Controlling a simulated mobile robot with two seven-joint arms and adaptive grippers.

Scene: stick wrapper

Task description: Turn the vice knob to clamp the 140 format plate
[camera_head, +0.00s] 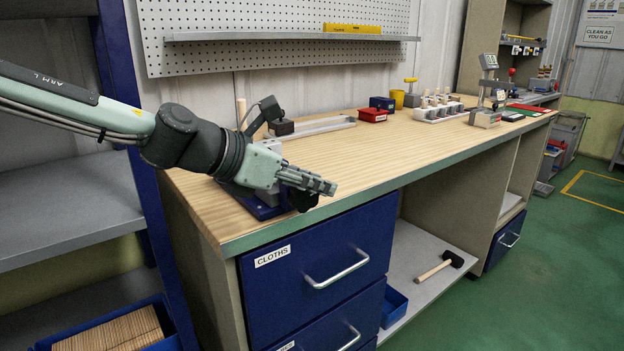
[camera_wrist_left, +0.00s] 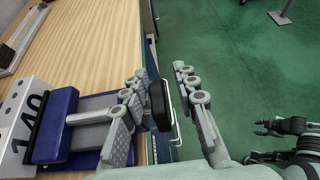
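In the left wrist view the blue vice (camera_wrist_left: 55,125) sits at the bench's front edge, with the white plate marked 140 (camera_wrist_left: 18,125) against its far jaw at left. A grey screw runs from the vice toward the black knob (camera_wrist_left: 158,106). My left gripper (camera_wrist_left: 161,75) is open, one finger on each side of the knob; contact cannot be told. In the head view my left gripper (camera_head: 310,181) covers much of the vice (camera_head: 264,207); the dark knob (camera_head: 303,200) shows below the fingers. My right gripper (camera_wrist_left: 268,142) shows at the right of the wrist view, open and empty.
The wooden bench top (camera_head: 400,135) is mostly clear to the right of the vice. Blue drawers (camera_head: 320,265) lie below the front edge; green floor is open beyond.

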